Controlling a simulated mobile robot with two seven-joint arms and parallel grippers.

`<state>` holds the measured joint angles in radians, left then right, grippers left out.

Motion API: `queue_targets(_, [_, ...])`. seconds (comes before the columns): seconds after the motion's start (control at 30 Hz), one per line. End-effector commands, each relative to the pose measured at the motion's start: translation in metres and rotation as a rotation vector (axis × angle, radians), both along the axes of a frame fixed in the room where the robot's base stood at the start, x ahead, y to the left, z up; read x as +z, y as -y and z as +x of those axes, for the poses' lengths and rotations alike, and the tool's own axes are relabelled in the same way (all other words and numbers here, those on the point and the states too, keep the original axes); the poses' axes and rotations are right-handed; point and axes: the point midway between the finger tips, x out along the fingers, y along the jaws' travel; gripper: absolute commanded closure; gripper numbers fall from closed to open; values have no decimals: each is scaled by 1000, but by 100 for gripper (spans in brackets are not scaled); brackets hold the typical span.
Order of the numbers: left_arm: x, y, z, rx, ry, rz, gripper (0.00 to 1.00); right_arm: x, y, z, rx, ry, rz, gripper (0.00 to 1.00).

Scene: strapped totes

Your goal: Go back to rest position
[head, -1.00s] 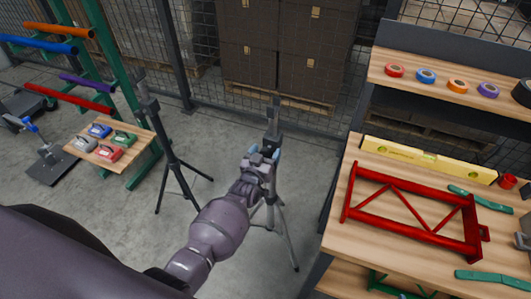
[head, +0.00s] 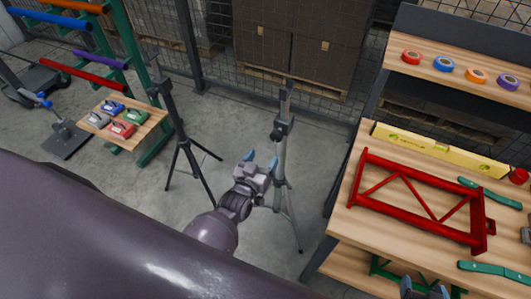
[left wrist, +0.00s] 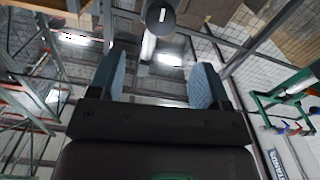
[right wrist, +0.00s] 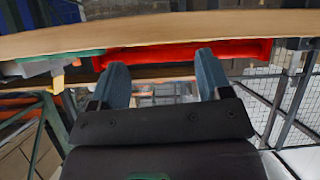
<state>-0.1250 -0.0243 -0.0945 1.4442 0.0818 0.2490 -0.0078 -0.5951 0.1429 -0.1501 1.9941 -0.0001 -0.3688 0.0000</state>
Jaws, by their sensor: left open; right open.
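My left gripper (head: 261,160) is open and empty, just left of the grey tripod stand (head: 282,160) in the head view. In the left wrist view its two blue-grey fingers (left wrist: 158,82) are spread apart with nothing between them. My right gripper (head: 424,287) shows only at the bottom edge of the head view, in front of the wooden workbench (head: 345,225). In the right wrist view its fingers (right wrist: 163,76) are spread and empty, with a wooden board edge (right wrist: 160,32) and a red part (right wrist: 185,53) beyond them. Most of the right arm is hidden.
A red frame (head: 405,185), a yellow level (head: 440,148) and green-handled tools (head: 495,268) lie on the workbench. Tape rolls (head: 444,64) sit on the shelf above. A black tripod (head: 183,140) stands left.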

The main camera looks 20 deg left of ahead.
Motion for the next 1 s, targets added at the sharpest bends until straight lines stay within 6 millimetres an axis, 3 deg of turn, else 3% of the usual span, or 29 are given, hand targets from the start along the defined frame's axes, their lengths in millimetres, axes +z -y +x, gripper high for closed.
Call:
queue_targets(0.33, [0,0,-2,0,-1,0,29,-8,2,-9,-6,-23,-1,29])
queue_targets(0.73, [-7,1,-1,-9,-60,5,29,-4,1,-4,-2,-12,0,29])
queue_targets(0.87, [8,2,4,-25,-111,24,29,-2,0,-1,0,-4,0,29])
queue_targets(1.0, [18,-9,-14,-33,-198,67,29,1,0,2,1,3,-1,29])
